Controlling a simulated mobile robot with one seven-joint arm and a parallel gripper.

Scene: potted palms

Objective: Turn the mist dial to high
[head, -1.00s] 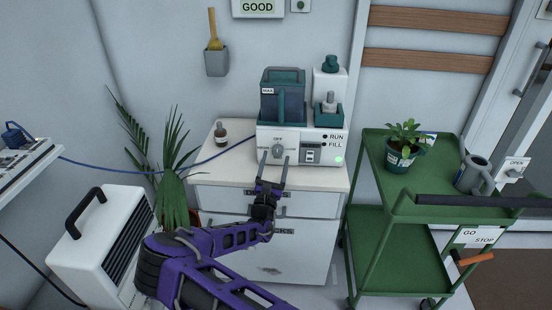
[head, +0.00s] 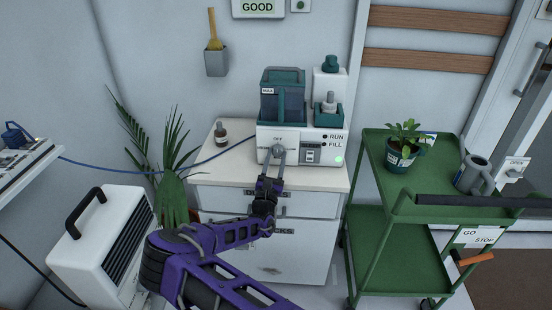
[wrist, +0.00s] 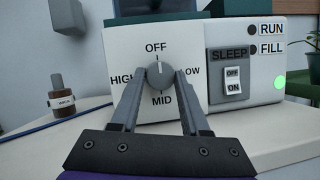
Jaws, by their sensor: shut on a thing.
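The mist dial (wrist: 159,75) is a grey round knob on the front of the white humidifier (head: 322,147). Labels around it read OFF at the top, LOW at right, MID at the bottom and HIGH at left. Its pale pointer line appears to point up at OFF. My gripper (wrist: 160,86) is shut on the dial, with one finger at its left and one at its right. In the head view my gripper (head: 279,157) reaches the front panel from below, and its fingertips partly cover the knob.
A SLEEP rocker switch (wrist: 233,84) sits just right of the dial. RUN and FILL indicators and a lit green lamp (wrist: 279,83) are farther right. A small brown bottle (head: 220,131) stands on the white cabinet (head: 233,163). A green cart (head: 383,178) is at right.

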